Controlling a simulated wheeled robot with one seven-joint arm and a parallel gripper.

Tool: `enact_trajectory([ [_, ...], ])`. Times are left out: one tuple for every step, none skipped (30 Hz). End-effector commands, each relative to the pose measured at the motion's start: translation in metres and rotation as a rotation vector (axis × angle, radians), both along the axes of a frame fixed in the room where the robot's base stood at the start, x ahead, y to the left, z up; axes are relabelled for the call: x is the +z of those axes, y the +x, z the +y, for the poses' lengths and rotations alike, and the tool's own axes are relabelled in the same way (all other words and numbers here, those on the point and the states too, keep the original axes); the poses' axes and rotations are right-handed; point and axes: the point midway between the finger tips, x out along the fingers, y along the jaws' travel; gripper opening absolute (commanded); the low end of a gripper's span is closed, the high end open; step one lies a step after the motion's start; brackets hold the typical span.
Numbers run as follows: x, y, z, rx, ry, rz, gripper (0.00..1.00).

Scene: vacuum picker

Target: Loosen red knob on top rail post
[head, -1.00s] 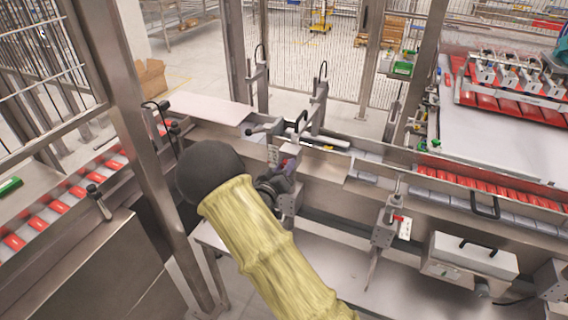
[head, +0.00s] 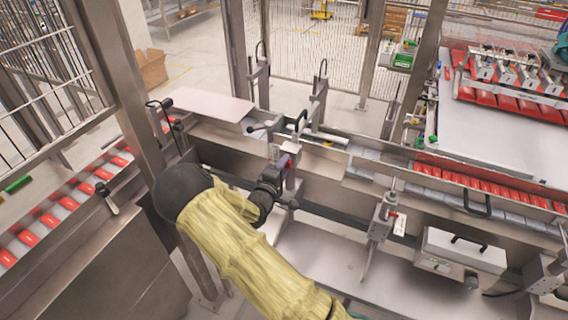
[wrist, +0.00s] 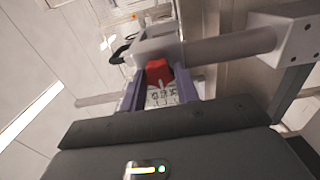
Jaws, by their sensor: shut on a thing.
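The red knob (wrist: 158,72) shows in the wrist view, on a grey metal block of the rail post (wrist: 158,48). The purple fingers of my gripper (wrist: 160,84) stand on both sides of the knob and are shut on it. A white label with dark markings shows just below the knob, between the fingers. In the head view my gripper (head: 288,162) is at the upright rail post (head: 292,178) in the middle of the machine. The knob itself is mostly hidden there by the fingers.
Rails with red packs run right (head: 480,182) and left (head: 65,208). A thick frame post (head: 140,100) stands close left of my arm. A grey control box (head: 462,252) is at lower right.

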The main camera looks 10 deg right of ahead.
Motion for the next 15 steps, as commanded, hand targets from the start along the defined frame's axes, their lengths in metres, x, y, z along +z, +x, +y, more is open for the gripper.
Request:
enact_trajectory([
  [0.0004,-0.0001,0.0013,0.003,-0.036,0.027,0.08],
  [0.0003,-0.0002,0.0016,0.004,-0.059,0.044,0.08],
  [0.0002,-0.0001,0.0017,0.004,-0.09,0.067,0.08],
  [-0.0001,-0.0001,0.0016,0.004,-0.113,0.084,0.08],
  [-0.0005,-0.0002,0.0014,0.004,-0.136,0.102,0.08],
  [-0.0008,-0.0003,0.0013,0.004,-0.167,0.124,0.08],
  [-0.0009,-0.0003,0.0013,0.004,-0.19,0.14,0.08],
  [-0.0008,-0.0003,0.0013,0.003,-0.213,0.156,0.08],
  [-0.0011,-0.0004,0.0014,0.003,-0.244,0.178,0.08],
  [-0.0016,-0.0004,0.0014,0.004,-0.267,0.196,0.08],
  [-0.0019,-0.0005,0.0014,0.003,-0.29,0.213,0.08],
  [-0.0019,-0.0005,0.0011,0.003,-0.321,0.234,0.08],
  [-0.0018,-0.0004,0.0009,0.003,-0.343,0.251,0.08],
  [-0.002,-0.0005,0.0011,0.003,-0.366,0.267,0.08],
  [-0.0027,-0.0006,0.0013,0.004,-0.396,0.29,0.08],
])
